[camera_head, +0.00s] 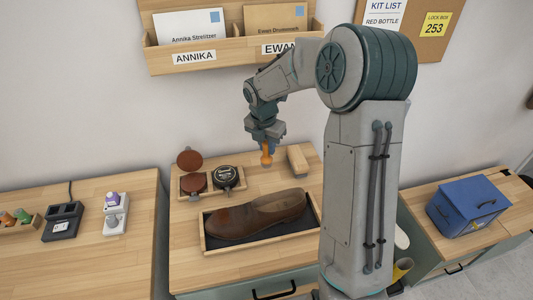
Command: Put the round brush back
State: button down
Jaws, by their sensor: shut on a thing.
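My gripper (265,138) points down above the back of the middle table. It is shut on the round brush (266,155), an orange-brown handled thing that hangs upright below the fingers. The brush's lower end is pale and small in view; I cannot tell whether it touches the table top. It is between a round dark tin (226,177) on the left and a wooden block-shaped brush (298,159) on the right.
A brown shoe (256,217) lies in a dark-lined tray (210,245) in front. An open brown polish tin (193,182) sits in a wooden holder (187,196). A letter rack (160,62) hangs on the wall behind. A blue box (462,211) stands right.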

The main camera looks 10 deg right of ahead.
aim_at(266, 155)
jog(key=shift+a+f+p, duration=0.1)
jog(key=shift+f+p, duration=0.3)
jog(key=shift+f, duration=1.7)
jog(key=shift+f, duration=0.2)
jog(key=c, duration=1.3)
grip_release()
jog(key=shift+r, duration=0.1)
